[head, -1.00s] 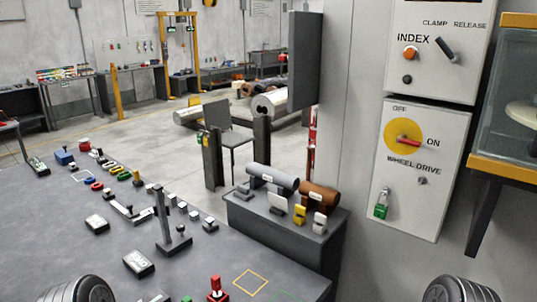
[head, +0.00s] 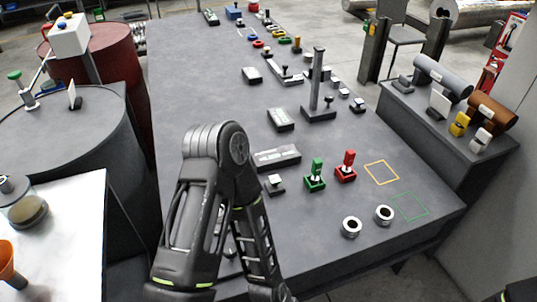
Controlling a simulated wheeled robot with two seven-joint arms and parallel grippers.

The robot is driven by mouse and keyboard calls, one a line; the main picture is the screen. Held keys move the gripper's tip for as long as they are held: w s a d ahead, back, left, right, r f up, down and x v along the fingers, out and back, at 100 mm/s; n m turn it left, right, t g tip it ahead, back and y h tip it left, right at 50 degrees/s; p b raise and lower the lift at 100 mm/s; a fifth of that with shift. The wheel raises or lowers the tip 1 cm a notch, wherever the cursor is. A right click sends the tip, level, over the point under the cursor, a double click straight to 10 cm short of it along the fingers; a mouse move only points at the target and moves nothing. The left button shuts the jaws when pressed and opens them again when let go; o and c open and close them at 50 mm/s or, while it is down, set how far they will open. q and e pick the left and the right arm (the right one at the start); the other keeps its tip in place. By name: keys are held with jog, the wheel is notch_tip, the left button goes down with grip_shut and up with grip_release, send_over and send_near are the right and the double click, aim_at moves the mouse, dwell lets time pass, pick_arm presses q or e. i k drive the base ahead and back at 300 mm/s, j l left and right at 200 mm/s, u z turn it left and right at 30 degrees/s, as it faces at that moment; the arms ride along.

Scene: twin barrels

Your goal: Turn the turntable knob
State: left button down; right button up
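I cannot make out a turntable knob in the current head view. The wall panels with the index knob and the wheel drive switch, seen earlier, are out of the picture. One of my black arms bends up over the work table (head: 200,70) from the bottom middle. I cannot make out gripper fingers on it. A dark piece at the bottom right corner may be part of my other arm. Neither gripper shows.
A black barrel (head: 112,150) and a red barrel (head: 115,55) stand at the left. Red (head: 346,168) and green (head: 315,177) levers and two metal rings (head: 384,214) are on the table.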

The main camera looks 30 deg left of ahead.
aim_at(230, 253)
jog(key=u, duration=1.4)
jog(key=k+l, duration=0.1)
jog(key=z, duration=0.05)
